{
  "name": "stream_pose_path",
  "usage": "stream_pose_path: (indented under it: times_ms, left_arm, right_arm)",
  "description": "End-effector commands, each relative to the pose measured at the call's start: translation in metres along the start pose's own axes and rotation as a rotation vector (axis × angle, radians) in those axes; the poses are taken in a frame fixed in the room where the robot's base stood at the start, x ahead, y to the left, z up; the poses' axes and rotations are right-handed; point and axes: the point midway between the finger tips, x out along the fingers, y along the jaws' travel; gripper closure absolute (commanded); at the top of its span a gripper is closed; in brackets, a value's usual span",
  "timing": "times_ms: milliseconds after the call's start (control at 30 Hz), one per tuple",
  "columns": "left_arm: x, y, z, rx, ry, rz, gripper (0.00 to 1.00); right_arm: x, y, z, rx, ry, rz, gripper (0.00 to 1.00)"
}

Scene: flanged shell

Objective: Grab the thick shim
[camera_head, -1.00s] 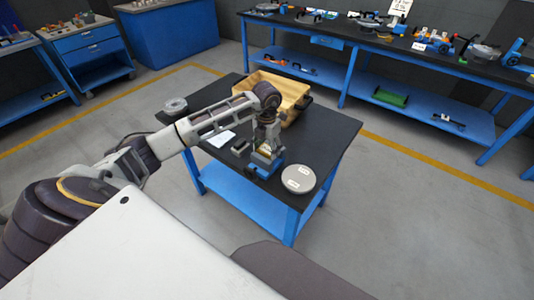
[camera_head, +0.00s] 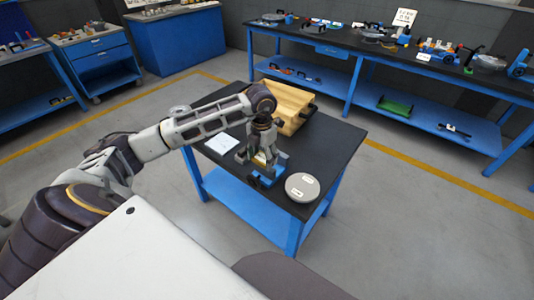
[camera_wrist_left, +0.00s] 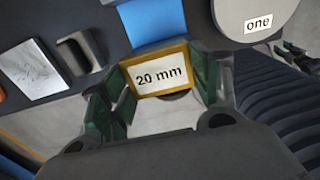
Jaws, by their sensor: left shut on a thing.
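The thick shim (camera_wrist_left: 162,76), a yellow-edged block with a white label reading "20 mm", is between the green-padded fingers of my left gripper (camera_wrist_left: 163,92) in the left wrist view. The left gripper is shut on it. In the head view the left gripper (camera_head: 262,158) points down over the black-topped table, and a bit of yellow shows at its fingertips beside a blue block (camera_head: 268,179). I cannot tell whether the shim touches what is under it. My right gripper is not in view.
A round grey disc (camera_head: 302,187), labelled "one" in the wrist view, lies right of the gripper. A white sheet (camera_head: 221,144) lies left, with a dark slotted block (camera_wrist_left: 80,53) near it. A wooden box (camera_head: 290,106) stands behind.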

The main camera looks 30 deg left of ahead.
Motion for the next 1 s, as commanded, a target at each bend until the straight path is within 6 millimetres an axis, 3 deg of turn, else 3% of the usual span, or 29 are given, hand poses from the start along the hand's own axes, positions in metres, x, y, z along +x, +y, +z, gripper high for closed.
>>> stream_pose_path:
  times_ms: [433, 1000]
  left_arm:
    - [0.001, 0.001, -0.052, 0.000, 0.001, 0.004, 0.67]
    - [0.000, 0.002, -0.100, -0.001, 0.001, 0.004, 0.67]
  right_arm:
    - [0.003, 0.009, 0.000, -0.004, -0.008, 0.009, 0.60]
    - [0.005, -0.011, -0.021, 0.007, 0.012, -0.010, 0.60]
